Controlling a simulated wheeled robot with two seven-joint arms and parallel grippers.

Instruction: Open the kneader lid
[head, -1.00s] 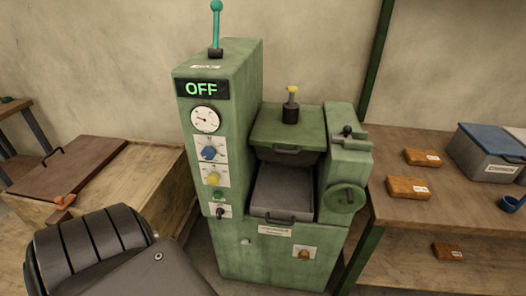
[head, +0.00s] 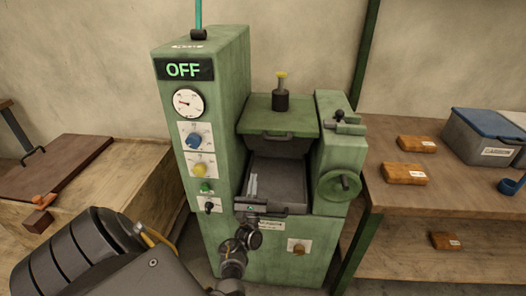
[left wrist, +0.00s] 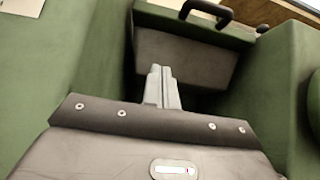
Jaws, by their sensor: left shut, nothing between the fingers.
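The green kneader (head: 222,120) stands in the middle of the head view, its display reading OFF. Its green lid (head: 270,115) lies flat over the upper chamber, with a dark handle (head: 283,137) on its front edge and a yellow-topped knob on top. The handle (left wrist: 207,12) also shows at the top of the left wrist view. My left gripper (head: 253,184) is over the grey tray (head: 285,178), below and in front of the handle and apart from it. Its fingers (left wrist: 161,86) are together and empty. My right gripper is out of view.
Green side housings flank the tray, with a handwheel (head: 339,185) at right. A wooden table (head: 400,215) with brown blocks (head: 404,173) and a blue-lidded bin (head: 484,138) stands to the right. A wooden bench with a dark board (head: 58,170) stands at left.

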